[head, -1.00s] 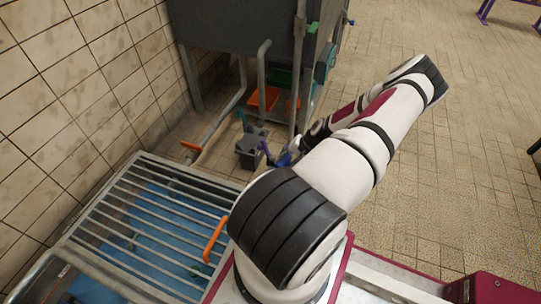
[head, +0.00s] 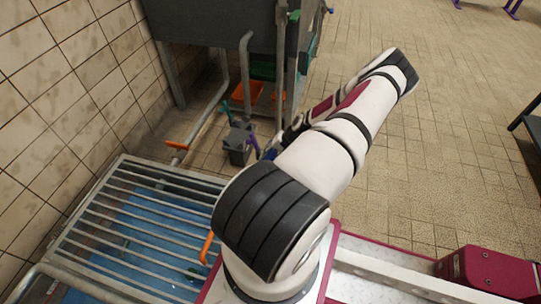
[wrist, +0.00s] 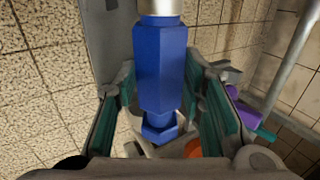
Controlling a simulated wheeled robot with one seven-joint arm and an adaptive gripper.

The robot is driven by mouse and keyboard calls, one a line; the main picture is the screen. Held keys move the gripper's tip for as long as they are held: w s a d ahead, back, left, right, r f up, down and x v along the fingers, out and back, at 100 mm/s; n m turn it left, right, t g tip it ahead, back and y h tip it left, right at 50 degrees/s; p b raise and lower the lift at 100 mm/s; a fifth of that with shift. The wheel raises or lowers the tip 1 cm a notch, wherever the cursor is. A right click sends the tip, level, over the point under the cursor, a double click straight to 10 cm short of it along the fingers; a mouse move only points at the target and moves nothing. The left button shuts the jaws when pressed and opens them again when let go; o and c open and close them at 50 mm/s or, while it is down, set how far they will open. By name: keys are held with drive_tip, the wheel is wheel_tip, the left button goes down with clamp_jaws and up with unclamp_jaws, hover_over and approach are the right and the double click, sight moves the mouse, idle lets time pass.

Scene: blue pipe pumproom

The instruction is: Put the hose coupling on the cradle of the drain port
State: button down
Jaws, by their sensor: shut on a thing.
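The hose coupling (wrist: 160,65) is blue with a hexagonal body, a narrower blue end and a pale metal collar at the top of the wrist view. My gripper (wrist: 166,88) is shut on it, with a teal-padded finger on each side. In the head view a small blue patch, probably the coupling (head: 270,150), shows beside my forearm; the gripper is mostly hidden there. I cannot clearly make out the drain port or its cradle. A grey block (head: 238,147) with purple and teal parts stands just left of the blue patch.
A purple part (wrist: 242,112) lies right of my gripper in the wrist view. A large grey tank (head: 215,40) on legs stands behind, with orange bins (head: 246,92) beneath. A metal grating (head: 130,215) over blue lies left. Tiled floor (head: 440,150) at right is open.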

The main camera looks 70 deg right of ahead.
drive_tip(key=shift+f+b, duration=2)
drive_tip(key=shift+f, duration=0.65)
drive_tip(key=c, duration=1)
unclamp_jaws()
drive_tip(key=shift+o, duration=0.2)
drive_tip(key=v, duration=1.2)
